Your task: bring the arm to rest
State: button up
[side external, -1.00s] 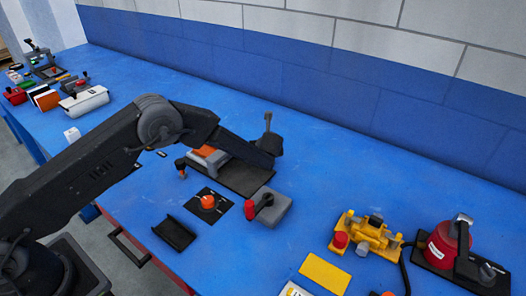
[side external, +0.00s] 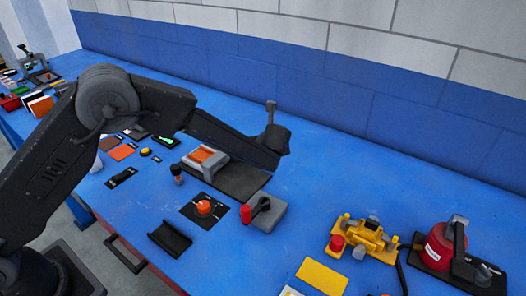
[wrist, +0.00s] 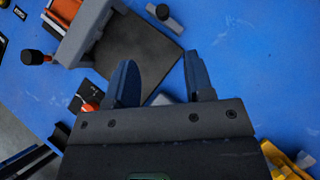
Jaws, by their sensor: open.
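My arm reaches over the blue table from the left in the side external view. My gripper (side external: 277,146) is raised above the black base plate (side external: 247,183) of a grey and orange device (side external: 205,158); its jaws are hard to make out there. In the wrist view my gripper (wrist: 158,68) shows two dark fingers spread apart, with nothing between them. The grey and orange device (wrist: 86,27) and its black plate (wrist: 150,50) lie beyond the fingertips. Nothing visible touches the fingers.
An orange knob (side external: 204,207), a grey box with a red-ended lever (side external: 268,214) and a black tray (side external: 169,239) lie in front. A yellow device (side external: 366,238) and red device (side external: 438,247) stand right. The table along the wall is clear.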

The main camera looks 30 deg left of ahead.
notch_tip(320, 180, up, 19)
jog(key=m+t+h, duration=0.6)
jog(key=m, duration=0.8)
jog(key=s+d+r+m+h, duration=0.1)
jog(key=s+r+m+h, duration=0.2)
jog(key=s+r+m, duration=0.4)
jog(key=s+a+m+g+h, duration=0.1)
jog(key=s+m+g+h, duration=0.1)
jog(key=s+m, duration=1)
jog(key=s+a+f+m+g+y, duration=0.1)
jog(key=s+a+f+m, duration=0.1)
jog(key=s+m, duration=0.2)
jog(key=s+a+f+m+g+y, duration=0.2)
jog(key=s+a+f+m, duration=0.1)
jog(key=s, duration=0.4)
jog(key=s+a+f+m+g+y, duration=0.1)
jog(key=s+a+f+m, duration=0.2)
jog(key=s+m, duration=0.2)
jog(key=shift+s+f+g+y, duration=0.2)
jog(key=shift+s+g+y, duration=0.15)
jog(key=shift+s, duration=0.45)
